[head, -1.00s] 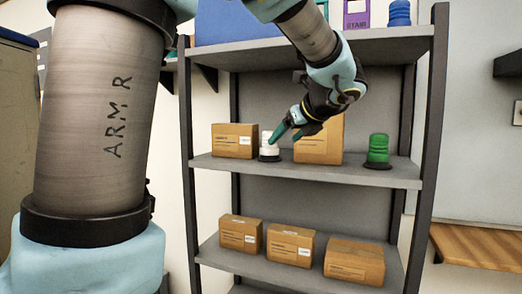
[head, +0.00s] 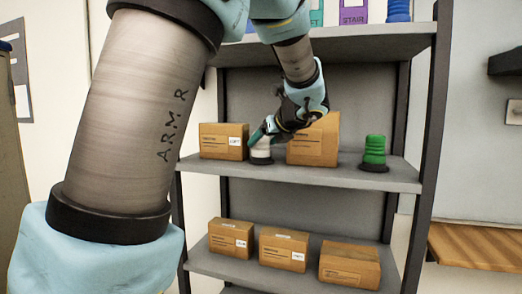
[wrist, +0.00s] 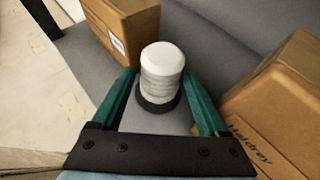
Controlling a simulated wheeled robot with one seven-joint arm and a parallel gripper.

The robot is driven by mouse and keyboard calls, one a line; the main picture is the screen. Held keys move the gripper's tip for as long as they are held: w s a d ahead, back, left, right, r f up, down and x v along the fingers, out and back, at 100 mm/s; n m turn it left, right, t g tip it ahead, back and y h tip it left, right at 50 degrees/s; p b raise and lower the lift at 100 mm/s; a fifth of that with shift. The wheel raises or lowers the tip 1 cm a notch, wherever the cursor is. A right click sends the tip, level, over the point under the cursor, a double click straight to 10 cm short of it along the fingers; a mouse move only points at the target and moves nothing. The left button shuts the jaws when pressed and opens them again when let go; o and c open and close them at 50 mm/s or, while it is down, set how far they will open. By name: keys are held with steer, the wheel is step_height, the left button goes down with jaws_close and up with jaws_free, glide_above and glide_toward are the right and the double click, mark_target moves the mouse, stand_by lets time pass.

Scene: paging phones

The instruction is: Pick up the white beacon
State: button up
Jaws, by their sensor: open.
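The white beacon (head: 261,149) stands upright on its black base on the middle shelf, between two cardboard boxes. In the wrist view the white beacon (wrist: 161,72) shows with ribbed sides and a domed top. My gripper (head: 258,137) is at the beacon, partly covering it in the head view. In the wrist view my gripper (wrist: 160,88) is open, with one green finger on each side of the beacon and visible gaps between. The fingertips reach about level with the beacon's lower part in that picture.
A cardboard box (head: 223,141) stands left of the beacon and a larger box (head: 314,142) close on its right. A green beacon (head: 374,152) stands further right on the same shelf (head: 345,178). The lower shelf holds several boxes (head: 284,250).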

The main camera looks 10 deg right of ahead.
mark_target(265, 141)
steer(key=shift+p+x, duration=0.3)
steer(key=shift+x, duration=1.25)
jaws_close()
steer(key=shift+d, duration=0.1)
